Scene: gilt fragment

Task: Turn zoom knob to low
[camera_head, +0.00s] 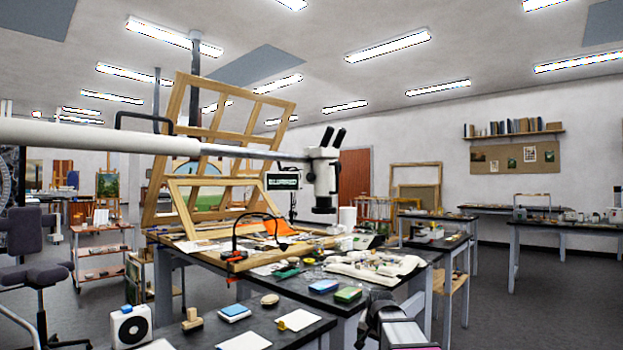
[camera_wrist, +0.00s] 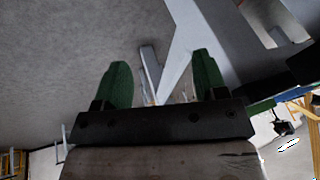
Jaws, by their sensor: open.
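A white stereo microscope (camera_head: 323,172) with two black eyepieces hangs from a long white horizontal boom (camera_head: 210,150) above the worktable. Its zoom knob is too small to pick out on the head. My gripper (camera_wrist: 161,75) shows in the wrist view with its two green fingers wide apart and nothing between them. Part of my arm shows at the bottom right of the head view, low beside the table and well apart from the microscope. The microscope cannot be seen in the wrist view.
The dark worktable (camera_head: 385,286) is crowded with small boxes, cloth and tools. Wooden frames (camera_head: 215,150) stand on it behind the boom. A grey swivel chair (camera_head: 38,270) is at the left. Open floor (camera_head: 545,310) lies to the right.

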